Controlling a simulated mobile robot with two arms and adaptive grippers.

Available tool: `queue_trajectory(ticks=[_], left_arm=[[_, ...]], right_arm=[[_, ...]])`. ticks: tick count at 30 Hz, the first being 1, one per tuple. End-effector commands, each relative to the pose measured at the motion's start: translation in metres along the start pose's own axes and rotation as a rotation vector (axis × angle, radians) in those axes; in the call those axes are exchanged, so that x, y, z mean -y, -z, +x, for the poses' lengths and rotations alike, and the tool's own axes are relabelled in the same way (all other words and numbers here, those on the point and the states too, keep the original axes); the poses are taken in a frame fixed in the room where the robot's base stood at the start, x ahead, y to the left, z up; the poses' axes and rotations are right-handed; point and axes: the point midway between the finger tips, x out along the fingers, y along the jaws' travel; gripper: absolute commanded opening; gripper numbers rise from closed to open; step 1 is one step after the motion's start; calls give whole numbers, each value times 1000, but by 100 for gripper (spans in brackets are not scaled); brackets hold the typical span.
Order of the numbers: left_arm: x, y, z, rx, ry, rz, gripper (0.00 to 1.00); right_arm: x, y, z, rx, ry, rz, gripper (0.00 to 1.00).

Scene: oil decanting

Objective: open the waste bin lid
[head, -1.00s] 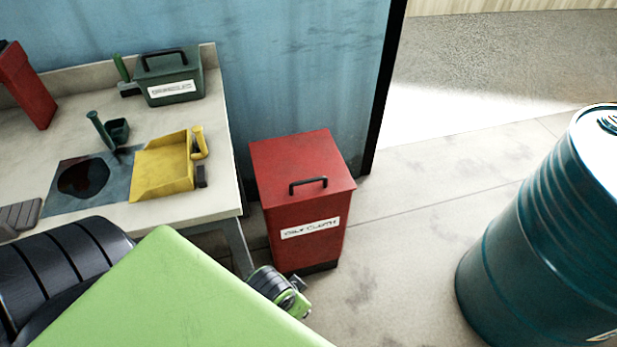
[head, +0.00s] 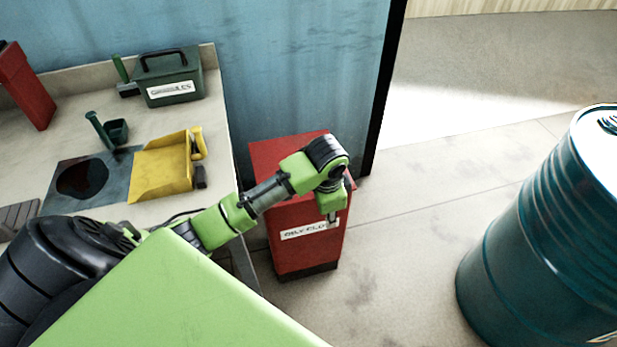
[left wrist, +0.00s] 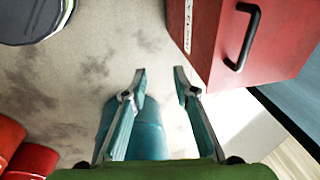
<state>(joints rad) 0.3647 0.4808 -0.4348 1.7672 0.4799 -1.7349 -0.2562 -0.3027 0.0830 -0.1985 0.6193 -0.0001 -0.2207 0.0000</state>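The red waste bin (head: 290,250) stands on the floor beside the bench, its front label partly covered by my left arm. Its flat red lid (head: 275,152) is down, and my arm hides the lid handle in the head view. In the left wrist view the bin (left wrist: 285,65) is at upper right, with the black handle (left wrist: 246,40) in sight. My left gripper (head: 333,220) hangs at the bin's front right side. In the left wrist view its two fingers (left wrist: 160,75) are apart and empty, left of the handle and not touching it. My right gripper is not in view.
The bench (head: 222,130) at left bears a yellow dustpan (head: 160,172), a green box (head: 172,85) and a dark spill (head: 82,177). A blue wall (head: 300,60) stands behind the bin. A teal drum (head: 540,230) stands at right, with clear floor between it and the bin.

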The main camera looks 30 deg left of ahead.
Motion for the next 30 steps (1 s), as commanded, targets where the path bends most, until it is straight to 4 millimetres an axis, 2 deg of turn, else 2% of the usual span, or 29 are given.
queue_trajectory(ticks=[1, 3, 6, 9, 13, 17, 30], left_arm=[[35, 5, -12, 24, 24, 7, 27], [68, 6, -27, 55, 34, 13, 27], [107, 5, -47, 84, 43, 8, 27], [132, 2, -63, 103, 46, -1, 27], [147, 0, -72, 112, 45, -10, 27], [149, -2, -62, 115, 43, -10, 27], [152, -12, 26, 113, 43, -12, 27]], right_arm=[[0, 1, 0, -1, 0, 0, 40], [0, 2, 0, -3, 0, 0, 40], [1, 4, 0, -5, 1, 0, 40], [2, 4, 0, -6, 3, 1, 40], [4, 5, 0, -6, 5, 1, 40], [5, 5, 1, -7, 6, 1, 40], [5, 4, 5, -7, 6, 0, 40]])
